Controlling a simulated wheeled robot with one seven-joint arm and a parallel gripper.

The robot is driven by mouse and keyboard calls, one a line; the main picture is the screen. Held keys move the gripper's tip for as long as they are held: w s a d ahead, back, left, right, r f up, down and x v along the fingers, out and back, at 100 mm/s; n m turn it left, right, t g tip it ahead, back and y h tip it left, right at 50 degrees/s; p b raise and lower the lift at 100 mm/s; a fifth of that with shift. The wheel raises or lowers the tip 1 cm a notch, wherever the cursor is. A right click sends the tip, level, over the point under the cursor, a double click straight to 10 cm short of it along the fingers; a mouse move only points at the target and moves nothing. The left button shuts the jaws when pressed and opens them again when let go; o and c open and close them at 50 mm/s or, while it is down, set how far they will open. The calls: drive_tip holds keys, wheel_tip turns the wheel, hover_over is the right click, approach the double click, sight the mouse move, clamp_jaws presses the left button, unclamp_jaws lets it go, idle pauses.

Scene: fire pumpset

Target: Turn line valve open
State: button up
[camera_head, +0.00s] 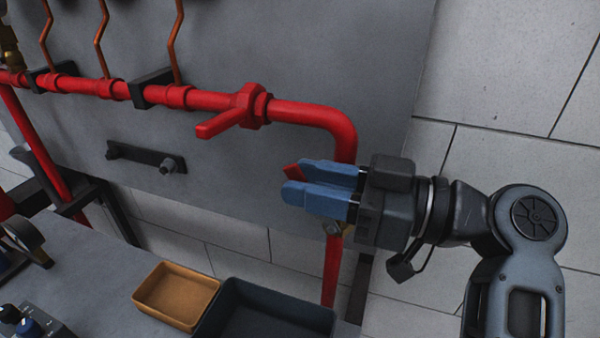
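A red valve (250,104) sits on the horizontal red pipe, its lever pointing left and slightly down.
A grey panel (385,100) stands behind the pipes and carries a black bracket (145,156) with round knobs. Below are a tan tray (190,273), a dark bin (222,293) and a grey table (90,270).

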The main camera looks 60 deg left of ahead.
drive_tip(key=shift+x, duration=0.8)
drive_tip(key=shift+c, duration=0.4)
clamp_jaws()
